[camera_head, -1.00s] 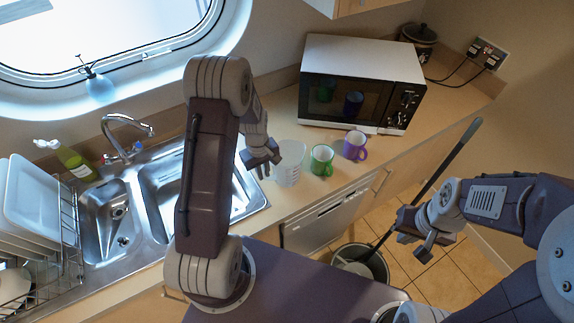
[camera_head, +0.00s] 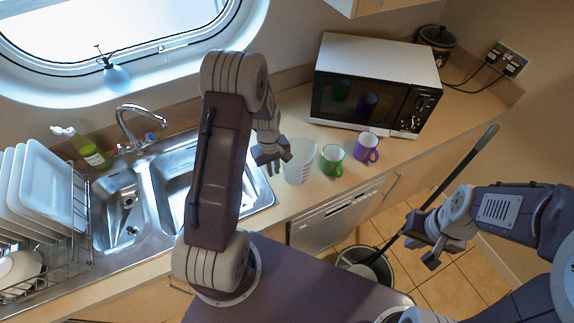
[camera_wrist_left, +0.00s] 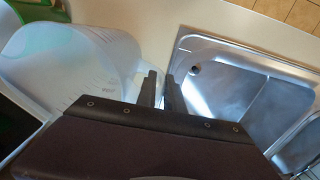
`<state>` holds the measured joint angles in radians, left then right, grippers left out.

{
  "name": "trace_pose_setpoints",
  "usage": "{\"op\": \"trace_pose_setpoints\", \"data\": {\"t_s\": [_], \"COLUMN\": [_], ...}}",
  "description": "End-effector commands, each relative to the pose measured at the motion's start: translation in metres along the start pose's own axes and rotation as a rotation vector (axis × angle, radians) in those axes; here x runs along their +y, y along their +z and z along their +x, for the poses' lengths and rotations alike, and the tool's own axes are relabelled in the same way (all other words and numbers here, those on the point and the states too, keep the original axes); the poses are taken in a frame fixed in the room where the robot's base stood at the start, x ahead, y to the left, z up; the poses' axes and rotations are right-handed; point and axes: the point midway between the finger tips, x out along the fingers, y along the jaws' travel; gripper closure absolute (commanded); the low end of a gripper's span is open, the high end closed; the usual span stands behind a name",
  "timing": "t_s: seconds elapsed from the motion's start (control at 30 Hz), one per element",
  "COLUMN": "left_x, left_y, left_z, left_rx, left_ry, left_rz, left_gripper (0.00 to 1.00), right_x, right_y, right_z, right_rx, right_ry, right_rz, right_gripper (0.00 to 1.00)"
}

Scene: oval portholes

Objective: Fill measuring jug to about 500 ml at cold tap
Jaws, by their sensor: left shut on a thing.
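The clear measuring jug (camera_head: 301,162) stands upright on the worktop, right of the sink; it looks empty. It fills the left of the left wrist view (camera_wrist_left: 75,60). My left gripper (camera_head: 268,160) is at the jug's sink side, shut on its handle; in the left wrist view the fingers (camera_wrist_left: 161,88) partly hide the handle. The chrome tap (camera_head: 130,112) rises behind the sink (camera_head: 185,165), with a blue-marked control (camera_head: 150,137) beside it. No water stream shows. My right gripper (camera_head: 436,252) is in front of the mop handle; its opening is unclear.
A green mug (camera_head: 332,161) and a purple mug (camera_head: 366,148) stand right of the jug, before the microwave (camera_head: 372,85). A dish rack with plates (camera_head: 45,195) and a green bottle (camera_head: 90,151) are left of the sink. A mop (camera_head: 465,170) stands in a bucket (camera_head: 365,262).

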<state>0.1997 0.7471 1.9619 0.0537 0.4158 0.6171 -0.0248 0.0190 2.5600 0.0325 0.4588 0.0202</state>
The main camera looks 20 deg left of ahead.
Motion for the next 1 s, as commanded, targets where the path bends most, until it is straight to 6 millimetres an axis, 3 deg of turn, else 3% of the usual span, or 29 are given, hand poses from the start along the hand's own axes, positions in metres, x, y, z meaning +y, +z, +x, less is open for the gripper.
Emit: {"op": "trace_pose_setpoints", "data": {"t_s": [0.17,0.33,0.7,1.0], "left_x": [0.001,0.004,0.048,0.064], "left_y": [-0.001,0.001,0.070,0.097], "left_z": [-0.010,-0.042,-0.087,-0.107], "left_rx": [0.003,0.006,0.003,0.001], "left_ry": [0.003,0.005,0.004,0.002], "left_rz": [0.000,0.002,0.006,0.001], "left_gripper": [1.00,1.00,1.00,1.00], "right_x": [0.000,0.000,0.001,0.001], "right_y": [0.000,0.002,0.003,0.004], "right_z": [0.004,0.015,0.030,0.035], "right_rx": [0.000,0.000,0.000,0.000], "right_ry": [0.000,0.000,0.000,0.000], "right_rz": [0.000,0.000,0.000,0.000], "right_gripper": [1.00,1.00,1.00,1.00]}}
